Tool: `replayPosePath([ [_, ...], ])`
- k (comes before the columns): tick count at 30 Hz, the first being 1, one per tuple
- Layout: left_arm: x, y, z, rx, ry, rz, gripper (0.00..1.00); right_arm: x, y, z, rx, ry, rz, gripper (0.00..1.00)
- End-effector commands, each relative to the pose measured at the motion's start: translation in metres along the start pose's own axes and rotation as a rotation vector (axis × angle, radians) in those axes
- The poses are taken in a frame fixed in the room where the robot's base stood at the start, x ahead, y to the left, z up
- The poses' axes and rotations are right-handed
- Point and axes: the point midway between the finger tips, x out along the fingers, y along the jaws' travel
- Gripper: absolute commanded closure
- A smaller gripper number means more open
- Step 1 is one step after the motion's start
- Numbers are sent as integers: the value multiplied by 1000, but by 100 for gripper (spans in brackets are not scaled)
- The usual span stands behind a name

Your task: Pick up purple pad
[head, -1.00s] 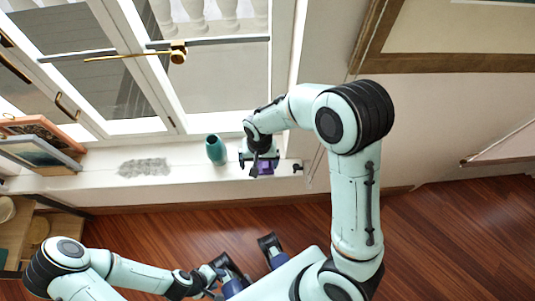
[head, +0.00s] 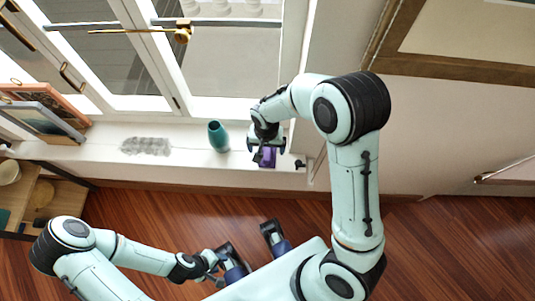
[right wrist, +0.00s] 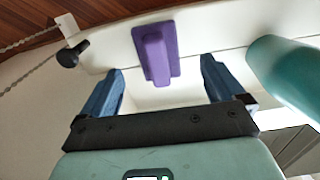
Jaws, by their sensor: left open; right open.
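The purple pad (right wrist: 155,53) lies on the white window sill, a flat base with a raised bar on top. In the right wrist view it is between and slightly beyond the blue fingertips of my open right gripper (right wrist: 161,64), with a gap on each side. In the head view the purple pad (head: 268,157) is partly hidden under my right gripper (head: 265,149). I see no contact between fingers and pad. My left gripper (head: 213,264) is low in the head view, far from the pad; its fingers are hard to make out.
A teal vase (head: 218,137) stands on the sill (head: 185,150) left of the pad and close to the right finger in the wrist view (right wrist: 290,75). A black knob (right wrist: 72,54) is on the other side.

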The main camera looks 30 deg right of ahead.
Motion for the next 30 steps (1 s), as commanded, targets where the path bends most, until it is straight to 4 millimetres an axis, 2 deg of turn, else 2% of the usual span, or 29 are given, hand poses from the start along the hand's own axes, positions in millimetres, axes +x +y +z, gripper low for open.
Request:
replayPosePath([
  [12,5,-1,-4,1,11,2,57,50,4,-5,0,-1,1,4],
  [20,5,0,-4,1,12,3,57,53,3,-5,0,0,0,4],
  [21,5,0,-4,1,12,3,57,53,3,-5,0,0,0,7],
  [26,5,0,-4,1,11,3,57,53,3,-5,0,0,0,60],
  [27,5,0,-4,1,11,3,57,53,3,-5,0,0,0,65],
  [30,5,0,-4,1,11,3,57,53,3,-5,0,0,0,65],
])
